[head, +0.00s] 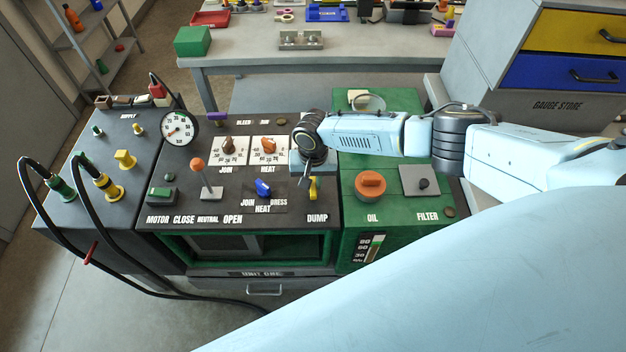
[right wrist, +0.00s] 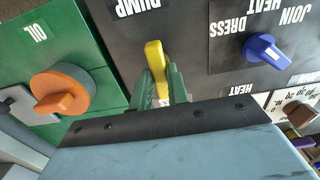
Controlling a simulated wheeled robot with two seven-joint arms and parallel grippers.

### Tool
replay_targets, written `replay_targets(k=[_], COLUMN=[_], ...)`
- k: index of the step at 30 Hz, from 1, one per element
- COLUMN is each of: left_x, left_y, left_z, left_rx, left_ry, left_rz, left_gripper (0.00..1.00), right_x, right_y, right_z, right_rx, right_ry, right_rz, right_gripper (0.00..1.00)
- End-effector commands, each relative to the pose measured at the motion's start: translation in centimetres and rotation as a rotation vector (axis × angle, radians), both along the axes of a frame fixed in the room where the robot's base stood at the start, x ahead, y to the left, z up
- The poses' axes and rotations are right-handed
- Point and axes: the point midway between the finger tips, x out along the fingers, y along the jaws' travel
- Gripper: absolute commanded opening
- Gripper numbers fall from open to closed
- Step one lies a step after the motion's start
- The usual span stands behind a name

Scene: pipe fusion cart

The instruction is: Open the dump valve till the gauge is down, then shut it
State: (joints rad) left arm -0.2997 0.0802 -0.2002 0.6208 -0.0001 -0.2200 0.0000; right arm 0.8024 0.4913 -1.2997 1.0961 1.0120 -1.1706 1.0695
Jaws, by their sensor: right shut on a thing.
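The dump valve's yellow lever (head: 313,189) stands just above the DUMP label on the dark cart panel. In the right wrist view the lever (right wrist: 154,56) runs toward that label, a little tilted. My right gripper (right wrist: 162,86) is shut on it, with green fingers on both sides. In the head view my right gripper (head: 312,172) comes down over the lever, and its wrist hides part of it. The round white gauge (head: 179,128) stands at the panel's back left; its needle is too small to read surely. My left gripper is not in view.
Left of the lever are a blue knob (head: 263,188) and an orange-topped lever (head: 198,165). An orange oil cap (head: 370,184) sits close on the right, on the green tank. Black hoses (head: 85,215) loop at the left. A bench (head: 225,63) stands behind.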

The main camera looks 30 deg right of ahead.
Motion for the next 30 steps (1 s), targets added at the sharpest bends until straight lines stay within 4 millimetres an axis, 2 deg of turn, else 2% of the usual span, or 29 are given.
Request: replay_targets(k=[11,30], left_x=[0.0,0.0], left_y=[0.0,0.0], left_z=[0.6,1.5], left_rx=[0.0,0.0], left_ry=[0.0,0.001], left_rz=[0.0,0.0], left_gripper=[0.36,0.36], right_x=[0.0,0.0], right_y=[0.0,0.0], right_z=[0.1,0.1], right_rx=[0.0,0.001], right_ry=[0.001,0.001], right_rz=[0.166,0.765], right_gripper=[0.0,0.0])
